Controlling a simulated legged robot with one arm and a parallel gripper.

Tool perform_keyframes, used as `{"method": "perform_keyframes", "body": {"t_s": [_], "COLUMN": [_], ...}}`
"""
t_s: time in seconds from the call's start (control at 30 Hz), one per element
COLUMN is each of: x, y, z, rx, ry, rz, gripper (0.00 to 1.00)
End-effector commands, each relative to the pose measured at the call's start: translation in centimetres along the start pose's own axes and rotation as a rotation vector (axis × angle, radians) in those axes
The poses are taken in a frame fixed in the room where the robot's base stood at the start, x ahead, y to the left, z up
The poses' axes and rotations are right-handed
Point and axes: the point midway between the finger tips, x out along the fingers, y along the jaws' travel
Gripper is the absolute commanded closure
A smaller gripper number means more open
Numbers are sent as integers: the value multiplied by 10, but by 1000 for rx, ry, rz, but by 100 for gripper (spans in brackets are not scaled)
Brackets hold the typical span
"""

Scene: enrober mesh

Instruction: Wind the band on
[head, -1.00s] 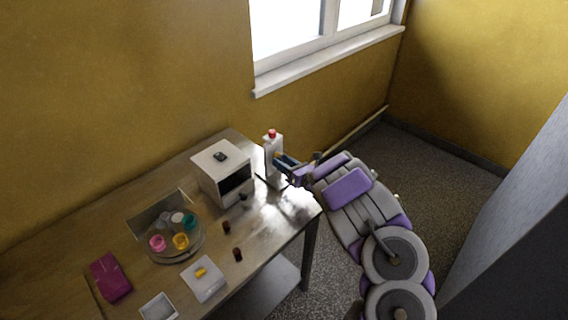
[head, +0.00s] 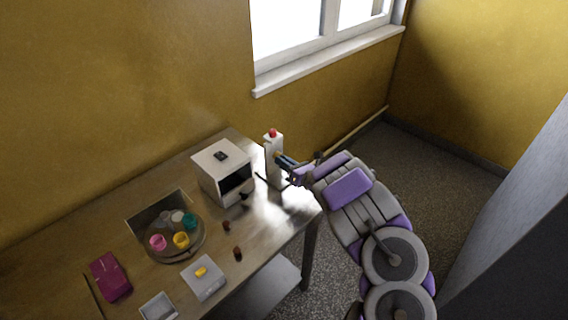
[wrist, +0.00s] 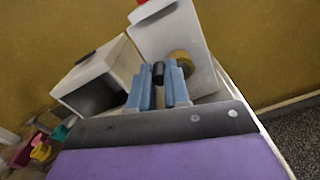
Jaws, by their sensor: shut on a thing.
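A white upright post (head: 273,150) with a red button (head: 272,133) on top stands at the table's far right corner; in the wrist view the post (wrist: 172,35) carries a brass-coloured round hub (wrist: 181,63). My gripper (head: 281,159) reaches to the post from the right. In the wrist view its blue fingers (wrist: 160,82) are shut on a small dark cylindrical handle (wrist: 158,72) in front of the hub. The handle's link to the hub is hidden. A white box machine (head: 222,172) with a dark opening stands left of the post. No band can be made out clearly.
A round tray (head: 152,256) with several coloured cups, a magenta case (head: 110,277), a white block with a yellow piece (head: 204,279) and a white open box (head: 158,308) lie on the table (head: 75,240). Two small brown pieces (head: 238,254) lie near the front edge.

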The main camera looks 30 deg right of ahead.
Motion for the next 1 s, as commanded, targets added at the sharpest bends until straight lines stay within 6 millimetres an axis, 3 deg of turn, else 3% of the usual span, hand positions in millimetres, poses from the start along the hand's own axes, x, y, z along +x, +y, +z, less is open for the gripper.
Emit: {"method": "perform_keyframes", "body": {"t_s": [0.27,1.0], "x": [-1,0], "y": [-4,-21], "z": [0,14], "rx": [157,855], "ry": [2,2], "rz": [-4,-6], "gripper": [100,100]}}
